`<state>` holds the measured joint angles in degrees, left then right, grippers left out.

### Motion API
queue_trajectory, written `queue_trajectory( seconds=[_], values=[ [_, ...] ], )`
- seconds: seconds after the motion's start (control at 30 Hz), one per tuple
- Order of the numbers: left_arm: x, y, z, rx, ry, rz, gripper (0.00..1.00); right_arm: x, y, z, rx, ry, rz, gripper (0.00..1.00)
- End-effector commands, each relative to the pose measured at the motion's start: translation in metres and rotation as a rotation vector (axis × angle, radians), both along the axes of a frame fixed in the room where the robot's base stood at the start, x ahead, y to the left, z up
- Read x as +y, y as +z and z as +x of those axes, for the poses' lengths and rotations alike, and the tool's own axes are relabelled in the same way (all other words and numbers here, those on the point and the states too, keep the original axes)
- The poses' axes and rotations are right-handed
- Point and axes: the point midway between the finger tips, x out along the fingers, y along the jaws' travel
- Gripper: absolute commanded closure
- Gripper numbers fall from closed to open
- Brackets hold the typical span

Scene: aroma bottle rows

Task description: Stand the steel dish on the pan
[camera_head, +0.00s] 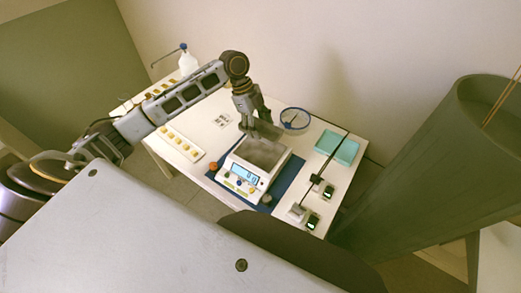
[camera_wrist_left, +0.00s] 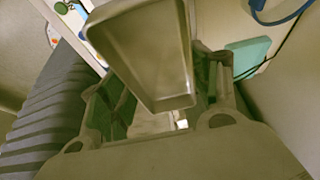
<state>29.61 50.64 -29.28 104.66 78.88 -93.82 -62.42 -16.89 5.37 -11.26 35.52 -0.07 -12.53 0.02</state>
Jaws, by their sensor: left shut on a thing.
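The steel dish (camera_head: 264,152) is a rectangular, open grey tray at the white balance (camera_head: 238,180). My left gripper (camera_head: 259,130) is shut on the dish at its far side, with the fingers pointing down. In the left wrist view the dish (camera_wrist_left: 150,50) fills the upper middle, between the fingers of the gripper (camera_wrist_left: 165,105). The dish covers the pan, so the pan cannot be made out. I cannot tell whether the dish touches it. My right gripper is not in view.
The balance stands on a blue mat (camera_head: 285,190). A blue-rimmed round item (camera_head: 295,118) lies behind the dish, and a teal box (camera_head: 344,151) lies to the right. Small devices with lit displays (camera_head: 312,221) stand at the right edge. A tray of yellow pieces (camera_head: 180,143) lies left.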

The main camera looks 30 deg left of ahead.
Motion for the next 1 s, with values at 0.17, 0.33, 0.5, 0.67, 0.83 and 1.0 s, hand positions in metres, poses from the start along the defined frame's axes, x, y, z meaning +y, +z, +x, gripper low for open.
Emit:
queue_trajectory(
  seconds=[0.17,0.33,0.5,0.67,0.83,1.0],
  values=[
    [0.0,0.0,0.0,0.0,-0.005,0.0,0.62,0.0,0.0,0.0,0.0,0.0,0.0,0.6],
    [0.0,0.0,0.0,-0.001,-0.004,0.0,0.62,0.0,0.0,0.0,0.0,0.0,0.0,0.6],
    [-0.001,-0.009,0.0,0.001,-0.005,-0.001,0.62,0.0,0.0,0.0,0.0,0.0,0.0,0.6],
    [0.0,-0.029,-0.001,0.003,-0.003,0.0,0.62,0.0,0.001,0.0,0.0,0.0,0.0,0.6],
    [0.0,-0.046,0.0,0.0,-0.004,-0.001,0.62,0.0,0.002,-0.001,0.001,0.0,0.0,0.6],
    [0.0,-0.05,0.0,-0.002,-0.004,0.0,0.62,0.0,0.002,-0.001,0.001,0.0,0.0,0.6]
  ],
)
